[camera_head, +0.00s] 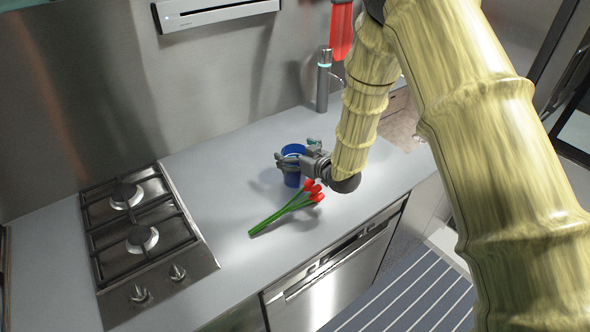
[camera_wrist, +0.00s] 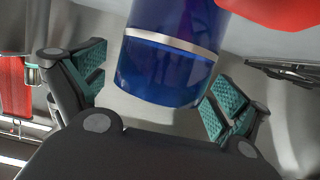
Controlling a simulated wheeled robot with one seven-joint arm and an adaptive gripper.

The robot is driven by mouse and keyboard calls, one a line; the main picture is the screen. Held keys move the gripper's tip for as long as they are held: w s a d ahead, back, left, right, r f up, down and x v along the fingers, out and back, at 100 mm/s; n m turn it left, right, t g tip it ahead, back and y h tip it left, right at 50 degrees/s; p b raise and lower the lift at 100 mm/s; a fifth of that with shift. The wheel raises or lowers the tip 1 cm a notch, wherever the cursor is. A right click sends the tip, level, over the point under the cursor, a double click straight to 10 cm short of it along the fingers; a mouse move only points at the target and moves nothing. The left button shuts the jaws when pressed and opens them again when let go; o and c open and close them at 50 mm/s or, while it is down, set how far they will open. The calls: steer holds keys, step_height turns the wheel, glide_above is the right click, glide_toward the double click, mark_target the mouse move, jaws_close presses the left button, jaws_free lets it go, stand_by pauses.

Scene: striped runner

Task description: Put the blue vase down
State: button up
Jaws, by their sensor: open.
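The blue vase (camera_head: 293,178) stands on the grey counter between the stove and the sink area. It shows large in the wrist view (camera_wrist: 165,75), dark blue with a silver band. My gripper (camera_head: 283,161) is open around the vase, with a finger to either side of it. In the wrist view my gripper (camera_wrist: 155,97) has teal pads apart from the vase, with a gap on the left and a narrower one on the right. The wrist and fingers hide part of the vase in the head view.
Red tulips with green stems (camera_head: 290,207) lie on the counter (camera_head: 225,178) just in front of the vase. A gas stove (camera_head: 140,235) is to the left. A grey tap-like cylinder (camera_head: 323,82) stands behind. Bare counter lies between stove and vase.

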steer(key=shift+c, duration=0.5)
steer(key=shift+w+f, duration=0.1)
steer(key=c, duration=1.9)
steer(key=shift+r, duration=0.2)
